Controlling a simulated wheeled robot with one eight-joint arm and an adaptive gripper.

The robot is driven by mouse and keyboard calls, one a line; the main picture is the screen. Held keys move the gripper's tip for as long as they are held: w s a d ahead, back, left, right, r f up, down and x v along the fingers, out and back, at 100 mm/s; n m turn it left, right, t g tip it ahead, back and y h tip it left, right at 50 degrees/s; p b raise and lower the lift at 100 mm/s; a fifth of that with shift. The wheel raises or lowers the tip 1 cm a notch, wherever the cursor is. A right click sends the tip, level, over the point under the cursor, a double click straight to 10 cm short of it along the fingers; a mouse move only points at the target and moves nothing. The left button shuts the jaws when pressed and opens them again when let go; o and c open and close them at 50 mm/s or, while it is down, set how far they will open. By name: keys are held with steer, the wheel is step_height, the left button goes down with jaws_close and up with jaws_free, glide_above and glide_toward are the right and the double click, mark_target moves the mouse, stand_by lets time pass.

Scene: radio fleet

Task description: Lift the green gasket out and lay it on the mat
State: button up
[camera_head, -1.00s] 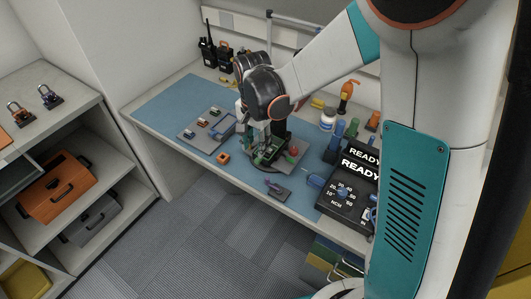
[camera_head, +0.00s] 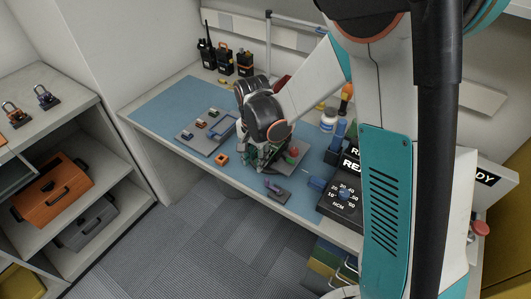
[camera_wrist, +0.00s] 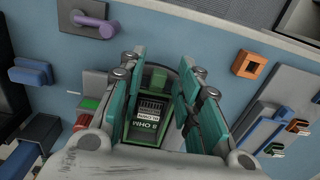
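A green frame (camera_wrist: 156,78), which looks like the gasket, shows in the wrist view around a dark part labelled 8 OHM (camera_wrist: 146,110). My gripper (camera_wrist: 158,68) has its teal fingers apart, one on each side of this part. I cannot tell whether a finger touches the green frame. The blue mat (camera_head: 172,104) covers much of the bench and also shows in the wrist view (camera_wrist: 215,50). In the head view my gripper (camera_head: 262,162) is low over the work spot and hides most of the green piece.
An orange square ring (camera_head: 221,159) lies left of my gripper. A grey tray (camera_head: 188,134) with small coloured parts is beyond it. A purple-handled piece (camera_head: 274,188) is at the front edge, a READY box (camera_head: 345,200) to the right. The mat's far left is clear.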

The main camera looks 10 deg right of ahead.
steer(key=c, duration=0.4)
steer(key=shift+c, duration=0.2)
steer(key=shift+r, duration=0.1)
steer(key=shift+r, duration=0.15)
steer(key=shift+s+a+r+p, duration=0.1)
steer(key=shift+s+a+p, duration=0.05)
steer(key=shift+p, duration=0.3)
steer(key=s+a+p, duration=0.2)
steer(key=s+a, duration=1)
steer(key=shift+s+a, duration=0.2)
steer(key=shift+s, duration=0.05)
steer(key=shift+p, duration=0.3)
steer(key=shift+r+p, duration=1.2)
steer(key=shift+r, duration=0.75)
